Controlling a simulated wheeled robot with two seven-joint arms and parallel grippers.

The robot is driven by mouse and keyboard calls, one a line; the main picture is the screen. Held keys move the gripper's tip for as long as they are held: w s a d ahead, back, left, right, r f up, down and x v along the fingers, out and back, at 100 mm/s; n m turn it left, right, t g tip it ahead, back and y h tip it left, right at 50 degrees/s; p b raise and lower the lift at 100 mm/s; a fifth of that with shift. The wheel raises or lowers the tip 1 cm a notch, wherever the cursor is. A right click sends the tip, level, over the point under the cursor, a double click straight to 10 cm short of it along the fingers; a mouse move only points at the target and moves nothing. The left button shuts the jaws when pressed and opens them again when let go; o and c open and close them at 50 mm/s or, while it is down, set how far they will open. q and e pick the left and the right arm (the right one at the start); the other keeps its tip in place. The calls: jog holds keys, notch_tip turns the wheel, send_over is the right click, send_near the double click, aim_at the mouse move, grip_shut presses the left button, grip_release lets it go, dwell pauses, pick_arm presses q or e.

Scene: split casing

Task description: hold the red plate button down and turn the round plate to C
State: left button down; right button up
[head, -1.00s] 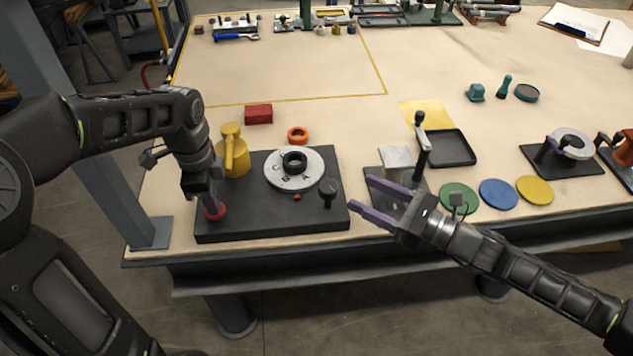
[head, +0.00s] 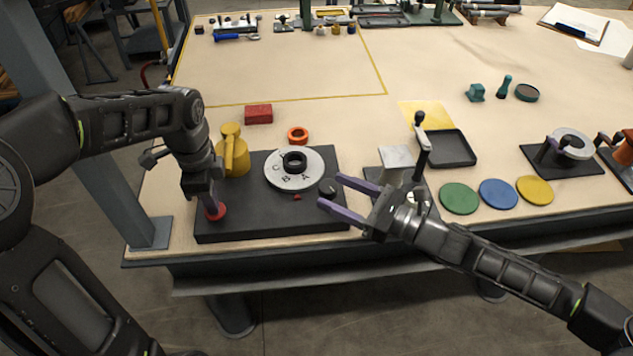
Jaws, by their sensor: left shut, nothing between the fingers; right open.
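The round plate (head: 312,175) is light grey, lettered C, B and A, with a black ring hub (head: 294,162) at its middle. It sits on a dark base (head: 255,218); a small red mark (head: 297,197) lies just in front of its rim, nearest A and B. The red button (head: 216,214) is at the base's front left. My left gripper (head: 212,208) is shut, pointing down with its tips at the button and partly hiding it; how far the button is pressed I cannot tell. My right gripper (head: 331,191) is open around or above the black knob at the base's right, apart from the plate.
A yellow pot-like piece (head: 235,155) stands at the base's back left, with an orange ring (head: 298,135) and red block (head: 258,114) behind. A lever stand (head: 422,150) and coloured discs (head: 459,198) are to the right.

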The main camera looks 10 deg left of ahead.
aim_at(319, 192)
jog(key=x, duration=0.5)
jog(key=shift+w+a+f, duration=0.1)
jog(key=shift+a, duration=0.15)
jog(key=shift+c, duration=0.4)
grip_shut()
jog(key=shift+f+n+g, duration=0.1)
jog(key=shift+n+g, duration=0.3)
jog(key=shift+g, duration=0.2)
jog(key=shift+s+a+n+g+y, duration=0.1)
jog(key=shift+s+n+g+y, duration=0.2)
jog(key=shift+n+g, duration=0.35)
jog(key=shift+s+n+g, duration=0.2)
jog(key=shift+n+g, duration=0.45)
jog(key=shift+g, duration=0.5)
jog(key=shift+s+n+g, duration=0.2)
jog(key=shift+n+g, duration=0.45)
jog(key=shift+g, duration=0.5)
jog(key=shift+s+n+g, duration=0.15)
jog(key=shift+n+g, duration=0.5)
jog(key=shift+g, duration=0.5)
jog(key=shift+s, duration=0.1)
